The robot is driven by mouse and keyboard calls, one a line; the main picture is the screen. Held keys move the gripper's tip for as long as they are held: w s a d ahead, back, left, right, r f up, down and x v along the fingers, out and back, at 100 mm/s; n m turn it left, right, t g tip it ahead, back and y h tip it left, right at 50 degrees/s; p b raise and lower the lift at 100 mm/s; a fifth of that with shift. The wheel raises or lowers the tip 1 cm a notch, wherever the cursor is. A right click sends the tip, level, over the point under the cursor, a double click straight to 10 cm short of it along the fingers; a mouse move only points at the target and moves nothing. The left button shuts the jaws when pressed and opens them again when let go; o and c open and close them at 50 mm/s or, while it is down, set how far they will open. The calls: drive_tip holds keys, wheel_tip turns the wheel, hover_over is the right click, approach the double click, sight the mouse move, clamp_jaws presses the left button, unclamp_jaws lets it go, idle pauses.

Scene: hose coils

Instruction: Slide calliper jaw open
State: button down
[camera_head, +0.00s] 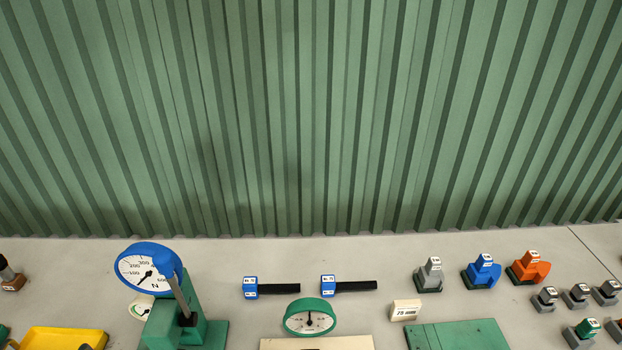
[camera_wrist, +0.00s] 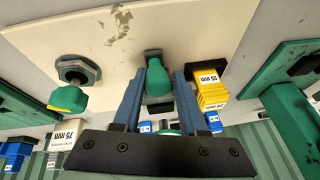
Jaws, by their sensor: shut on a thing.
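In the wrist view, my gripper (camera_wrist: 155,78) has its two blue fingers on either side of a green knob (camera_wrist: 158,84) and is shut on it. The knob stands on a dark mount at a large cream board (camera_wrist: 190,30) with worn patches. I cannot make out the calliper's scale, and I cannot tell how far apart its jaws are. A second knob, green and yellow (camera_wrist: 68,98), sits on a grey hexagonal base to the left, apart from the fingers. My gripper is not in the head view, where a cream board edge (camera_head: 318,343) shows at the bottom.
Yellow blocks (camera_wrist: 211,90) marked 25 mm stand close right of the fingers. A green stand (camera_wrist: 290,115) is farther right. In the head view, a blue-rimmed dial (camera_head: 145,270) stands left, a green-rimmed dial (camera_head: 309,318) near the middle, and several small pieces right.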

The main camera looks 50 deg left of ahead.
drive_tip(key=s+d, duration=0.1)
drive_tip(key=d+p, duration=0.1)
drive_tip(key=d, duration=0.1)
drive_tip(key=shift+s+p, duration=0.3)
drive_tip(key=shift+s, duration=0.05)
drive_tip(key=c, duration=0.6)
unclamp_jaws()
drive_tip(key=shift+o, duration=0.2)
drive_tip(key=shift+s+a, duration=0.1)
drive_tip(key=b+v, duration=0.1)
drive_tip(key=v, duration=1.2)
